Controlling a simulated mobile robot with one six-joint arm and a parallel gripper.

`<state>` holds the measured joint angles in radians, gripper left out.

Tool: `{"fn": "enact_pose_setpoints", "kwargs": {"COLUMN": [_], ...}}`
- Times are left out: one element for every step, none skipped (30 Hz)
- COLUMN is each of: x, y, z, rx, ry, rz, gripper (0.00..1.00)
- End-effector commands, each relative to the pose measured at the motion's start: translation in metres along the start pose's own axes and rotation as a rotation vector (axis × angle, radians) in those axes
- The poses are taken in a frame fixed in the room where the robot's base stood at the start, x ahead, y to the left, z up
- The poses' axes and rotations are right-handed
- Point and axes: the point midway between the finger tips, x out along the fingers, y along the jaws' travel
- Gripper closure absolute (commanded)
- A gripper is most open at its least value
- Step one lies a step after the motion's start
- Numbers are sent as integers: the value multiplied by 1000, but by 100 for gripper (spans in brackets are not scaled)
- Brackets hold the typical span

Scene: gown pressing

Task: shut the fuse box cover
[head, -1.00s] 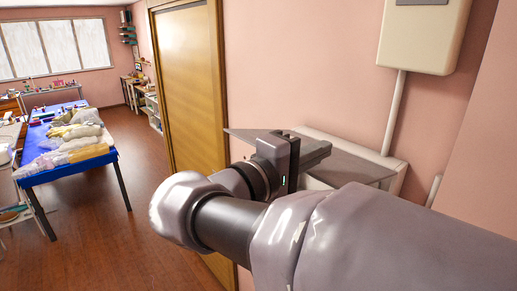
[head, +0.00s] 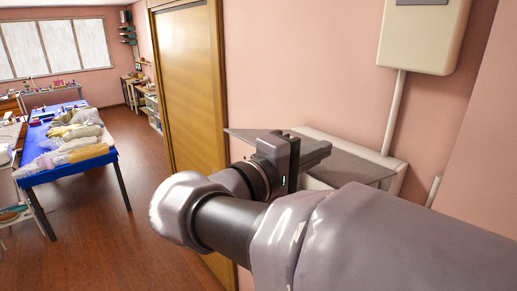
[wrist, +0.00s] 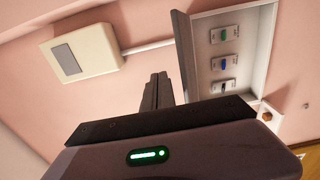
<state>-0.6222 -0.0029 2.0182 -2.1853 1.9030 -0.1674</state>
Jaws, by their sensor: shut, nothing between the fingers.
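The fuse box (head: 395,178) is a pale box low on the pink wall in the head view. My gripper (head: 322,150) is shut and empty. In the wrist view its fingers (wrist: 157,80) are beside the cover, on the side away from the switches; I cannot tell whether they touch it.
A cream wall box (head: 425,35) hangs above, joined by a pipe (head: 395,110) running down to the fuse box. A wooden door (head: 190,90) is on the left. A blue-topped table (head: 65,170) with folded cloths stands further left, with open floor between.

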Motion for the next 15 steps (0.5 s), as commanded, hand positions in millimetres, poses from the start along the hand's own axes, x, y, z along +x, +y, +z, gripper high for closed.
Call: {"fn": "enact_pose_setpoints", "kwargs": {"x": [1,2,4,6,9,13,15,18,20,20,20,20,20,20,20], "y": [0,0,-1,-1,-1,-2,-2,-2,-1,-1,-2,-3,-5,-8,-11], "z": [0,0,0,0,0,1,0,0,0,0,0,0,0,0,0], "rx": [0,0,1,0,1,1,1,1,1,1,1,1,0,0,0], "ry": [0,-1,-1,-1,-1,-3,-2,-1,-2,-1,-1,0,0,0,0], "rz": [0,0,0,0,0,0,0,0,0,0,0,0,0,0,0], "gripper": [100,100,100,100,100,100,100,100,100,100,100,100,100,100,100]}}
